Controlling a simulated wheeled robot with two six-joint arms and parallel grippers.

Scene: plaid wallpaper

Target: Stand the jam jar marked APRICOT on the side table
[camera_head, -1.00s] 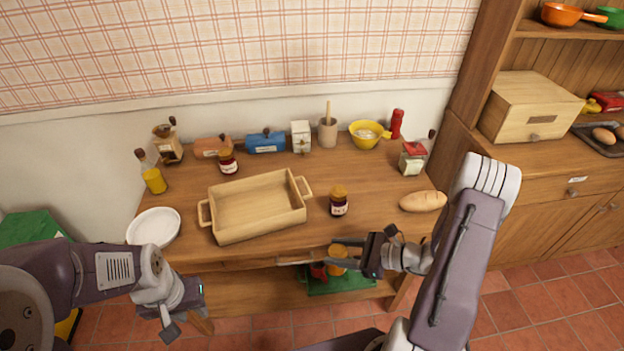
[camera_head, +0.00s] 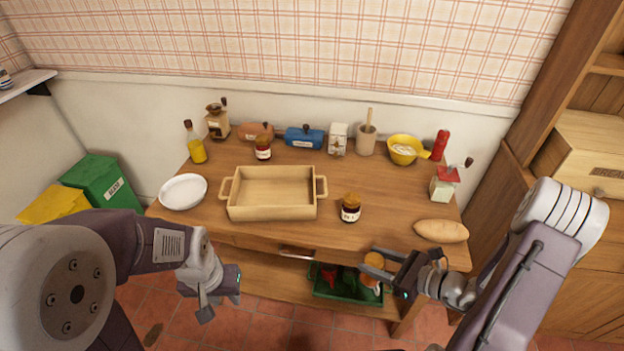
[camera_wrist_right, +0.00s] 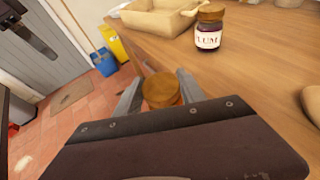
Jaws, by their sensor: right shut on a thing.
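My right gripper (camera_head: 382,266) is shut on a jam jar with an orange-brown lid (camera_head: 373,260), just off the front edge of the wooden table. In the right wrist view its lid (camera_wrist_right: 161,90) shows between the fingers; its label is hidden. A dark jar (camera_head: 350,209) stands on the table near the front; in the right wrist view its label reads as PLUM (camera_wrist_right: 208,40). Another dark jar (camera_head: 263,149) stands at the back, its label too small to read. My left gripper (camera_head: 208,300) hangs at the lower left, fingers unclear. I cannot identify a side table.
The wooden table (camera_head: 395,192) holds a baking dish (camera_head: 232,209), a white plate (camera_head: 183,191), a bread loaf (camera_head: 441,231) and a yellow bowl (camera_head: 402,158). A green crate (camera_head: 330,297) sits below. Green (camera_head: 105,180) and yellow (camera_head: 50,204) bins stand left.

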